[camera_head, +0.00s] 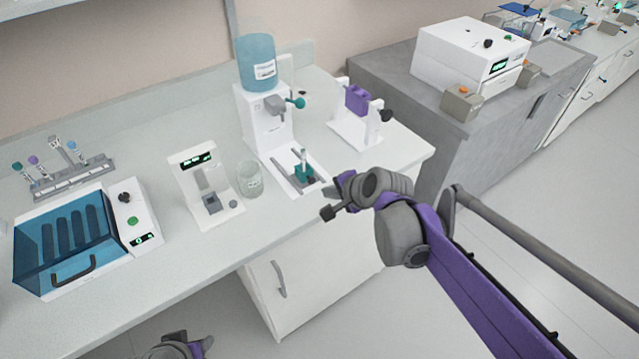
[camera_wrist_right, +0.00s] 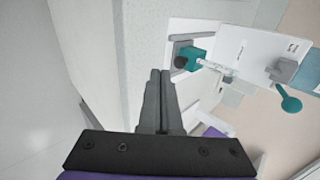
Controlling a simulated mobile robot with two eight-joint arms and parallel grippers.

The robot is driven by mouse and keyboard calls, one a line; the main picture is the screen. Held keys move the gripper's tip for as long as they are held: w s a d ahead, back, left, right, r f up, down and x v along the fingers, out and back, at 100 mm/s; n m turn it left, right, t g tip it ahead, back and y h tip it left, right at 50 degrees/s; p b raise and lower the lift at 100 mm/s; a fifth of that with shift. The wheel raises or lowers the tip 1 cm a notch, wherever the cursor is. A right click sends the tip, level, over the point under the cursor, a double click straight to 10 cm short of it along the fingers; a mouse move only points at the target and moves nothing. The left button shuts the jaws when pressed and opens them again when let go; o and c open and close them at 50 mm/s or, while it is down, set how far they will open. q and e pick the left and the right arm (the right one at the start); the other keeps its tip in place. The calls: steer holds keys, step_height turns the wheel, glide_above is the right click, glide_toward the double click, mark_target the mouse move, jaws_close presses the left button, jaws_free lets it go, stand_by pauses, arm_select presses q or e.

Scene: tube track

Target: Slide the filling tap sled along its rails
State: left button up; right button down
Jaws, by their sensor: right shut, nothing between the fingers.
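The filling tap sled shows as a small teal block (camera_head: 304,172) on the white base of the bottle dispenser (camera_head: 262,118), between grey rails. In the right wrist view the teal sled (camera_wrist_right: 196,58) has a dark round knob (camera_wrist_right: 181,63) on its near side. My right gripper (camera_head: 338,186) is just right of the sled in the head view. In the wrist view its fingers (camera_wrist_right: 160,73) are pressed together and empty, with a visible gap to the knob. My left gripper (camera_head: 188,347) shows only partly at the bottom edge, below the bench; its jaws are unclear.
A glass beaker (camera_head: 250,180) and a small white device with a display (camera_head: 205,190) stand left of the dispenser. A white stand with a purple block (camera_head: 357,98) is behind on the right. The bench's front edge (camera_head: 215,255) runs close by, with floor beyond.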

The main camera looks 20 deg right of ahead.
mark_target(313, 183)
steer(key=w, duration=0.1)
steer(key=w+a, duration=0.1)
steer(key=w, duration=0.2)
steer(key=shift+w+a+f, duration=0.1)
steer(key=shift+a+f, duration=0.15)
steer(key=shift+f, duration=0.15)
steer(key=w+a, duration=0.1)
steer(key=w, duration=0.2)
steer(key=w+a, duration=0.1)
steer(key=w, duration=0.2)
steer(key=w+a, duration=0.1)
steer(key=w, duration=0.2)
steer(key=shift+a, duration=0.1)
